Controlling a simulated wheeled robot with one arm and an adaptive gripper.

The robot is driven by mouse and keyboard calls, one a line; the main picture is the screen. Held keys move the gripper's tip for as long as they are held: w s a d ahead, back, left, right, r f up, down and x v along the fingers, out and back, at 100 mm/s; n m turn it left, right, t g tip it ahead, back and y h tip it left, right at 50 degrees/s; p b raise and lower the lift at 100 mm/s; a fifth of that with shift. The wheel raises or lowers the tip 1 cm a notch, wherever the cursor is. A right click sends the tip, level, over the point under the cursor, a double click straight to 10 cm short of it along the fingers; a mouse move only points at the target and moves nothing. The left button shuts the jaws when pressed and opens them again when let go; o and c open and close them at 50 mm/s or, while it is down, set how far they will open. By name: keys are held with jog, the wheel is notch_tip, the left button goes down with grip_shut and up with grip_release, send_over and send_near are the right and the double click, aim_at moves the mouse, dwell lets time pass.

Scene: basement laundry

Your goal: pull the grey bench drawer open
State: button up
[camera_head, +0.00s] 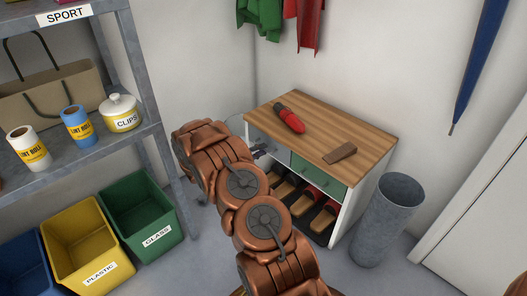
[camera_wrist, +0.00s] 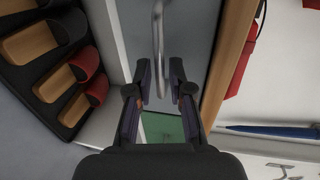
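The grey drawer (camera_head: 272,146) is the left drawer of the wooden-topped bench (camera_head: 350,122); it looks closed, and my arm hides part of it. Its front (camera_wrist: 190,25) fills the upper middle of the wrist view. A metal bar handle (camera_wrist: 158,40) runs down from the top of that view. My gripper (camera_wrist: 160,78) is open, one finger on each side of the handle's lower end, with gaps visible. In the head view my gripper (camera_head: 259,152) is at the grey drawer front, mostly hidden behind my arm.
A green drawer (camera_head: 317,171) is right of the grey one. Slippers (camera_head: 304,203) stand on the shelf below. A red bottle-like object (camera_head: 290,119) and a brown block (camera_head: 340,153) lie on top. A grey bin (camera_head: 385,225) stands right; a shelf rack (camera_head: 150,133) is left.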

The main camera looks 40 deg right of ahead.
jog(key=shift+x, duration=0.9)
grip_shut()
